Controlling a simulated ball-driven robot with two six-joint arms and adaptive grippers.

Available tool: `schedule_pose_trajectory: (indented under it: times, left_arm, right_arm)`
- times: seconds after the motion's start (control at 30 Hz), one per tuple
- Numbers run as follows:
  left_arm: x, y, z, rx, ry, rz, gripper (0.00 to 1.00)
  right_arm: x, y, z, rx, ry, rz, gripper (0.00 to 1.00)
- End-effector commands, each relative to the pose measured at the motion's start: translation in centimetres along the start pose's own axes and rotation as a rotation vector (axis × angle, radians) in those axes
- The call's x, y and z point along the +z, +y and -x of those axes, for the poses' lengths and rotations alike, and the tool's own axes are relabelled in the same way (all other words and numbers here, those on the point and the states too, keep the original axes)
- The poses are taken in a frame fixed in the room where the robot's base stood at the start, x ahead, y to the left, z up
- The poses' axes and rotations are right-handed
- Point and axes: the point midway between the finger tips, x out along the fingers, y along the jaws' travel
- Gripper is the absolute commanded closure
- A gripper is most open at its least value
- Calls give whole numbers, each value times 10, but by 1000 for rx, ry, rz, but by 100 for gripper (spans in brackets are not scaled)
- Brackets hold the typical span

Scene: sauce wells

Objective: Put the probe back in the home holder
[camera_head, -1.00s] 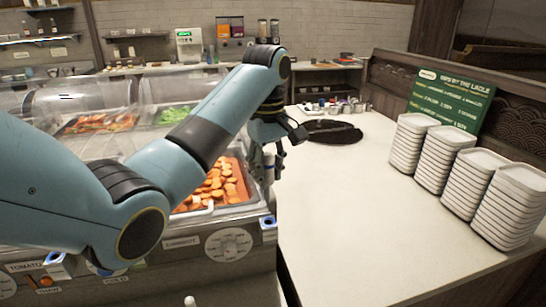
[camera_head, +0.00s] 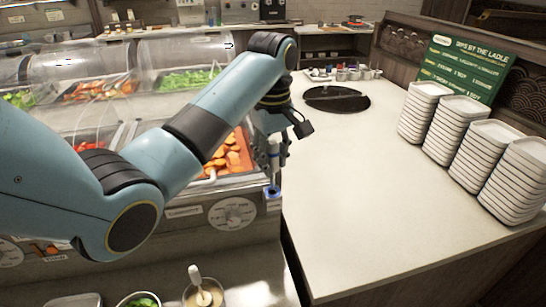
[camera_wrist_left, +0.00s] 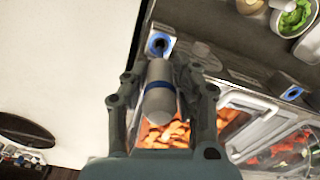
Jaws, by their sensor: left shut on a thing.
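My left gripper (camera_head: 268,158) is shut on the probe (camera_head: 274,166), a grey cylinder hanging upright over the front right corner of the counter. In the left wrist view the probe (camera_wrist_left: 160,92) shows a blue band and sits between both fingers. A holder with a blue ring (camera_head: 272,192) is on the counter's front edge, just below the probe. In the left wrist view this holder (camera_wrist_left: 158,45) shows a dark opening just beyond the probe's end. I cannot tell whether the probe's lower tip touches it. My right gripper is not in view.
A pan of orange pieces (camera_head: 228,158) lies beside the gripper. Another blue-ringed holder (camera_wrist_left: 291,92) is farther along the edge. Stacked white plates (camera_head: 470,150) stand on the right counter (camera_head: 370,210), whose middle is clear. A bowl with a ladle (camera_head: 203,292) is below.

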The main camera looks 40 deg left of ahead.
Motion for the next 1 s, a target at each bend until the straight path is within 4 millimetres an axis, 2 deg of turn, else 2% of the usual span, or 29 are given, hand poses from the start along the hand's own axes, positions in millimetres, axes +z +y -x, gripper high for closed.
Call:
schedule_pose_trajectory:
  times: [0.3, 1.0]
  left_arm:
    - [1, 0, -1, 0, 0, 0, 100]
    - [1, 0, -8, -1, 0, 0, 100]
  right_arm:
    - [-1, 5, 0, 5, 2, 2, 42]
    - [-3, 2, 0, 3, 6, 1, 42]
